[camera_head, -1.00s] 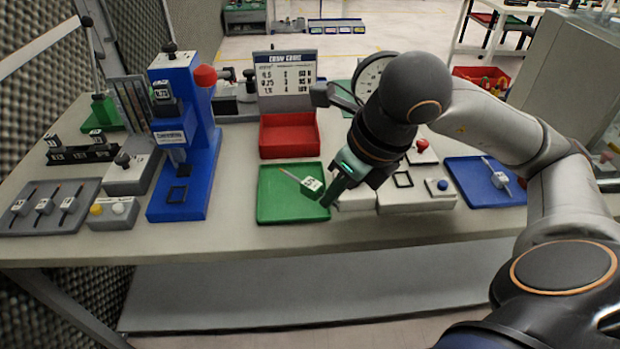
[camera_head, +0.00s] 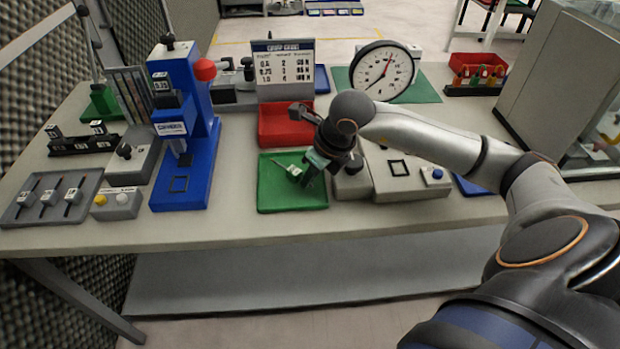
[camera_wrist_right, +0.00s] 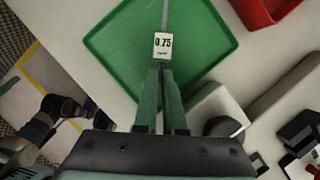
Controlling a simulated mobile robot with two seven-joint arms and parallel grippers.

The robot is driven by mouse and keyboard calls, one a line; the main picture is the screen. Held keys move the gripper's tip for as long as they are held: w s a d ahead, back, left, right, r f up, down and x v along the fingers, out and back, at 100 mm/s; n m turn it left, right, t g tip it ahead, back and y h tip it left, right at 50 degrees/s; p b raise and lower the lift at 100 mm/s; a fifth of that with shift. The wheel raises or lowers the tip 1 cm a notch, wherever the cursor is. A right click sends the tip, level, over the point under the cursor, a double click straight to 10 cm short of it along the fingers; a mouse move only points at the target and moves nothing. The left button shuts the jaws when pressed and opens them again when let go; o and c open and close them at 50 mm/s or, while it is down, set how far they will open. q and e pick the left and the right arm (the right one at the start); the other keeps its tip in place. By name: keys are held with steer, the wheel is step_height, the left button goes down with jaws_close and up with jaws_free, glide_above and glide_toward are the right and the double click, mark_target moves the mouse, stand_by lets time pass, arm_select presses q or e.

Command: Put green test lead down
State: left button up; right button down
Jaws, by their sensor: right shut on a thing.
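A test lead with a white tag reading 0.75 (camera_wrist_right: 163,45) is at the tips of my right gripper (camera_wrist_right: 160,72) in the right wrist view. The fingers are close together and shut on it. Its thin grey rod points away from the gripper over the green tray (camera_wrist_right: 205,45). In the head view the lead (camera_head: 292,170) is over the left middle of the green tray (camera_head: 285,202), with my right gripper (camera_head: 306,180) coming down from the upper right. I cannot tell whether the lead touches the tray floor. My left gripper is not in view.
A red bin (camera_head: 287,135) stands behind the green tray. A blue press (camera_head: 184,135) is to the left, and a grey fixture box (camera_head: 405,178) is close on the right. A grey tray (camera_head: 50,200) with several leads lies far left. My arm covers most of a blue tray (camera_head: 470,187).

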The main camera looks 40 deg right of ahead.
steer(key=shift+f, duration=0.65)
steer(key=shift+f, duration=0.1)
steer(key=shift+f+b, duration=0.15)
steer(key=shift+b, duration=0.15)
steer(key=c, duration=1)
jaws_free()
steer(key=shift+r, duration=0.2)
